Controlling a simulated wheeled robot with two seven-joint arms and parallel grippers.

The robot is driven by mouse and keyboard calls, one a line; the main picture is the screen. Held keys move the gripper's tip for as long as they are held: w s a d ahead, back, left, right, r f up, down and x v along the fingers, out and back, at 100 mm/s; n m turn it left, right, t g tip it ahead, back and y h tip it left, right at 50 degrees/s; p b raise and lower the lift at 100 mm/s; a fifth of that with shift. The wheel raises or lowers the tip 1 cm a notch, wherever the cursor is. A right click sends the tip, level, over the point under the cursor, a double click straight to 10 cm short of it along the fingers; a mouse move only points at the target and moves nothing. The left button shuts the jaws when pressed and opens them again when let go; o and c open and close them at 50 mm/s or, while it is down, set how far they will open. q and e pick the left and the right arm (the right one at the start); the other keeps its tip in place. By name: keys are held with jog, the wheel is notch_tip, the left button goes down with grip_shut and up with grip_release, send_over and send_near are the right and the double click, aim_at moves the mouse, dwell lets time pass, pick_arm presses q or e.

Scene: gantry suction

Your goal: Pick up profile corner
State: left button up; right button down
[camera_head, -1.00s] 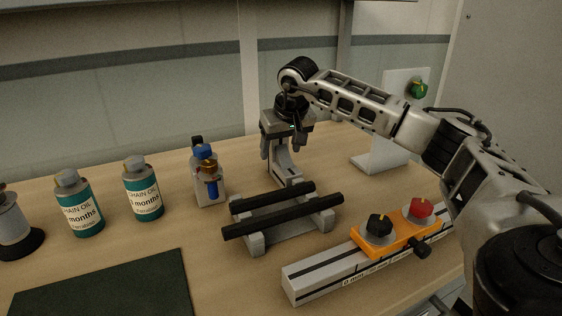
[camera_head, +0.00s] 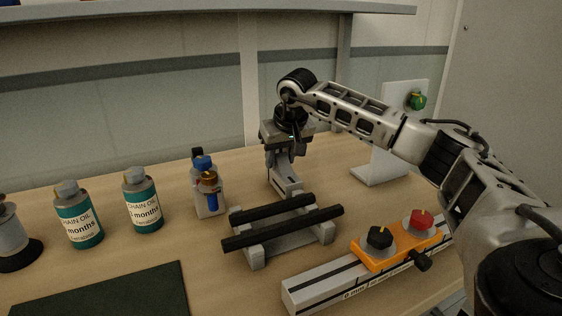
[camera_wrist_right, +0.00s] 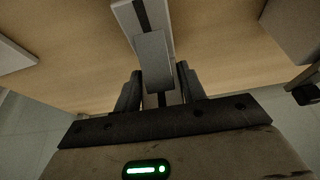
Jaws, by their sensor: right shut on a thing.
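The profile corner (camera_head: 286,184) is a silver-grey angled piece with a dark slot, standing behind the black-barred rack in the head view. My right gripper (camera_head: 284,156) points down from above and is shut on its upper part. In the right wrist view the grey end of the profile corner (camera_wrist_right: 154,60) sits between my two dark fingers, with a longer slotted part running away beyond it. I cannot tell whether its lower end touches the table or the rack. My left gripper is not in view.
In front is a rack with two black bars (camera_head: 283,223). A slotted rail (camera_head: 325,288) carries an orange block (camera_head: 398,245) with knobs. A blue-capped device (camera_head: 207,188) and teal bottles (camera_head: 143,203) stand left. A white stand (camera_head: 385,165) is behind my arm.

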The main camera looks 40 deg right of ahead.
notch_tip(320, 180, up, 3)
jog(key=shift+f, duration=0.1)
jog(key=s+a+r, duration=0.6)
jog(key=s+r, duration=0.4)
jog(key=s, duration=0.2)
jog(key=m+g+h+p, duration=0.25)
jog(key=m+p, duration=0.65)
jog(key=p, duration=0.5)
send_over(281, 168)
notch_tip(281, 168, down, 6)
jog(key=shift+s+a+f+b, duration=0.1)
jog(key=shift+a+f+b, duration=0.15)
jog(key=shift+f, duration=0.35)
jog(key=shift+s+a+f+b, duration=0.1)
jog(key=shift+f+b, duration=0.25)
jog(key=shift+f, duration=0.25)
notch_tip(281, 168, down, 3)
jog(key=b, duration=0.2)
jog(key=shift+t+b, duration=0.25)
jog(key=shift+b, duration=0.1)
jog(key=shift+f+b, duration=0.45)
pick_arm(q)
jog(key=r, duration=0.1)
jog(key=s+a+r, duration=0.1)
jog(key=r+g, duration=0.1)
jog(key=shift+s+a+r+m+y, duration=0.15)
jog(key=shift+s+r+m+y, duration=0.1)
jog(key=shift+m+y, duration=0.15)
